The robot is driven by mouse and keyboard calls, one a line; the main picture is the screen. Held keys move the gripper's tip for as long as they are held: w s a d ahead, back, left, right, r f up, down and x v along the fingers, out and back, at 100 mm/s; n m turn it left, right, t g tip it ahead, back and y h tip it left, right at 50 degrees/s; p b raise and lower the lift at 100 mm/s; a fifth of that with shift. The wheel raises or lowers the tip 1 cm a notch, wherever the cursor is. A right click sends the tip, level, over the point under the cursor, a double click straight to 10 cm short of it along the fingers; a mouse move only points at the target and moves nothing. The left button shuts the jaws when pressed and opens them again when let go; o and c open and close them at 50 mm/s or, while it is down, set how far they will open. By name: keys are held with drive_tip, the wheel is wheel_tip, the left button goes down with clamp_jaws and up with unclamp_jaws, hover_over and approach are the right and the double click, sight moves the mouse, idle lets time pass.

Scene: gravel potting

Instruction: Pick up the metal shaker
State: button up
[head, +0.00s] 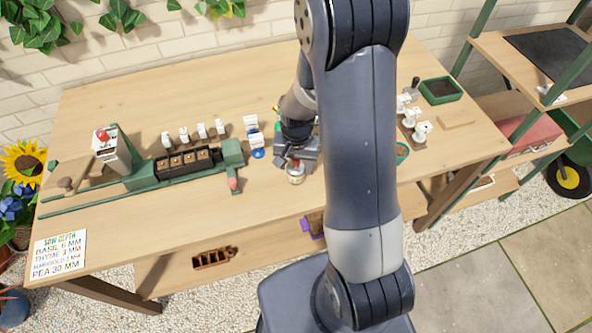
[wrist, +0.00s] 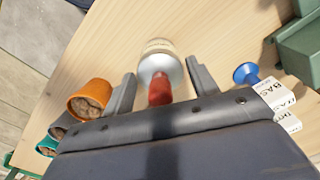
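The metal shaker (wrist: 160,66) looks silvery and round in the wrist view, with a pale printed label and a red piece on its near side. It lies between the two fingers of my gripper (wrist: 162,88), and a gap shows on each side of it. My gripper is open around it. In the head view my gripper (head: 297,165) is low over the wooden bench, and the small pale shaker (head: 296,179) shows just below it. My arm hides part of the bench there.
An orange pot of brown material (wrist: 90,100) stands left of the fingers in the wrist view. A blue piece (wrist: 245,73) and seed packets (wrist: 277,95) are close on the right. A black cell tray (head: 187,162) sits on a green rail. The bench front is clear.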

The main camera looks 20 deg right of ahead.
drive_tip(key=c, duration=0.7)
drive_tip(key=shift+r, duration=0.1)
drive_tip(key=shift+c, duration=0.2)
wheel_tip(320, 180, up, 10)
drive_tip(key=shift+f+b, duration=0.1)
drive_tip(key=shift+b, duration=0.3)
